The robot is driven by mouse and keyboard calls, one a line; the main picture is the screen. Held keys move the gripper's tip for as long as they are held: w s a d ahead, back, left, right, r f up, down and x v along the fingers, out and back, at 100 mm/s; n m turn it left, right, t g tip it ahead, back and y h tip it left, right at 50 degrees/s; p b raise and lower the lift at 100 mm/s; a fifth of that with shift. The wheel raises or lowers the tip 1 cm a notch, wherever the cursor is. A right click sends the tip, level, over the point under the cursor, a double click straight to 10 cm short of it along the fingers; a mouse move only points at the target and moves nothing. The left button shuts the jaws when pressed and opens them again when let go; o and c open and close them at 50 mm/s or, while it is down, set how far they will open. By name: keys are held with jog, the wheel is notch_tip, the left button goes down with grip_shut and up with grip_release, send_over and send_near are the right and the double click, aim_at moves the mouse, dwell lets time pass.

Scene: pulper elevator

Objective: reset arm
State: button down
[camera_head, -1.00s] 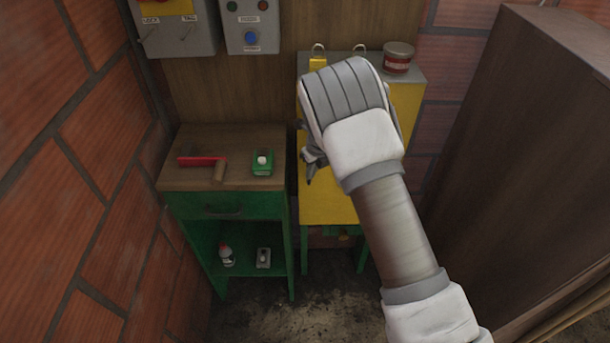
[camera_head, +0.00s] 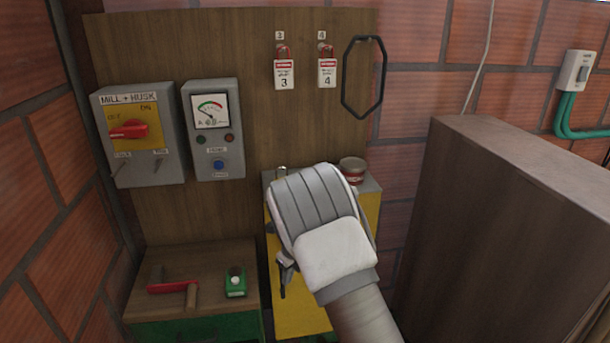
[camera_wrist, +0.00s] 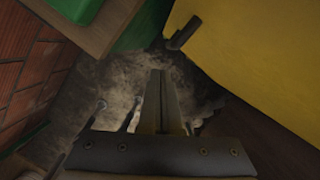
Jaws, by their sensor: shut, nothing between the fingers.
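My arm reaches up from the bottom of the head view, its white and grey wrist in front of a yellow cabinet (camera_head: 292,304). My gripper (camera_head: 283,272) shows only partly, at the left of the wrist. In the wrist view my gripper (camera_wrist: 159,75) points down over the dirty floor (camera_wrist: 95,85), its fingers together with nothing between them. The yellow cabinet (camera_wrist: 255,45) fills the upper right there, beside the fingers. Part of the cabinet is hidden behind my arm in the head view.
A wooden-topped green bench (camera_head: 210,262) holds a red-handled tool (camera_head: 172,288) and a green box (camera_head: 236,283). A switch box (camera_head: 140,135), a meter box (camera_head: 213,130) and two red padlocks with tags (camera_head: 284,72) hang on the board. A brown cabinet (camera_head: 520,220) stands close at right.

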jog(key=s+d+r+n, duration=0.4)
jog(key=r, duration=0.4)
jog(key=s+d+r+n+t+y, duration=0.1)
jog(key=s+d+r+n, duration=0.25)
jog(key=r, duration=0.45)
jog(key=s+d+r+n, duration=0.3)
jog(key=s+r+n, duration=0.1)
jog(key=r, duration=0.4)
jog(key=s+d+r+n+t+h, duration=0.1)
jog(key=s+d+r+n, duration=0.1)
jog(key=s+n, duration=0.3)
jog(key=s+d+r+n+h, duration=0.1)
jog(key=s+d+n, duration=0.4)
jog(key=s, duration=0.5)
jog(key=s+d+r+n+t+h, duration=0.1)
jog(key=s+d+r+n, duration=0.2)
jog(key=s+n, duration=0.2)
jog(key=shift+s+d+t, duration=0.3)
jog(key=shift+s, duration=0.95)
